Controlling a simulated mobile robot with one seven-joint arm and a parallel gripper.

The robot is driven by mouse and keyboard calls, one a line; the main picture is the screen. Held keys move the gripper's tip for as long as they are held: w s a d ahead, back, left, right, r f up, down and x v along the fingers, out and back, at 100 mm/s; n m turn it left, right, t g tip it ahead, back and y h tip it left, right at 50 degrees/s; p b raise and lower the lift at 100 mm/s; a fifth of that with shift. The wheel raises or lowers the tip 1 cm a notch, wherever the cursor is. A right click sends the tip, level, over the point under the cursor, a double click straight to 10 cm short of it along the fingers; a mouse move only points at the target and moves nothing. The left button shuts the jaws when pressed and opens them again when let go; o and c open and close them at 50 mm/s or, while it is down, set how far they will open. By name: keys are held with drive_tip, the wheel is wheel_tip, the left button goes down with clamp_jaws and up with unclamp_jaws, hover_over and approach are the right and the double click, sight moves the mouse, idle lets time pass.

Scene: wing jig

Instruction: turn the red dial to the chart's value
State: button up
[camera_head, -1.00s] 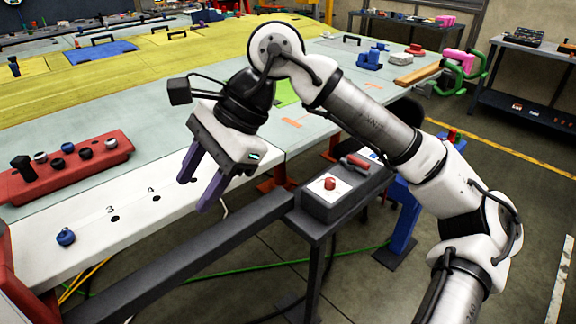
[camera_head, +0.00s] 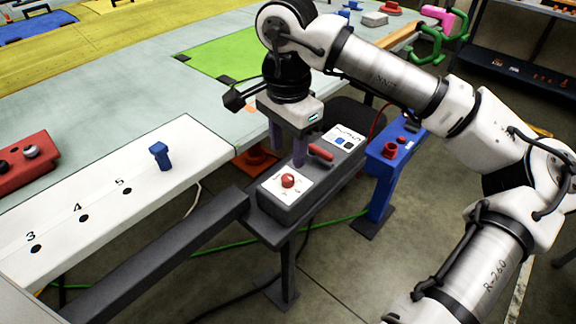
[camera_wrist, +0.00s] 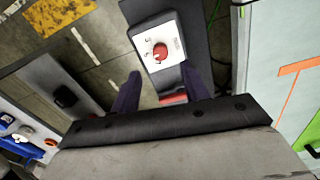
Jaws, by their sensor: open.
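The red dial (camera_head: 288,181) sits on a white plate on top of a dark grey control box (camera_head: 290,208). In the wrist view the red dial (camera_wrist: 160,52) shows on its white plate, beyond the fingertips and roughly between them. My gripper (camera_head: 287,158) points down above the box, just behind the dial as the head view shows it. Its two purple fingers are apart with nothing between them, also in the wrist view (camera_wrist: 160,82). The dial's setting is too small to read. A small white card with blue and dark marks (camera_head: 343,138) lies at the box's far end; I cannot read it.
A red handle (camera_head: 321,152) stands on the box close to my fingers. A blue stand with a red knob (camera_head: 390,150) is to the right. A white numbered board (camera_head: 110,200) with a blue peg (camera_head: 160,155) lies left. A dark beam (camera_head: 160,262) runs to the box.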

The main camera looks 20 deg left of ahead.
sight(288, 177)
wheel_tip(288, 177, down, 7)
drive_tip(key=shift+r+p, duration=0.1)
drive_tip(key=shift+p, duration=0.55)
clamp_jaws()
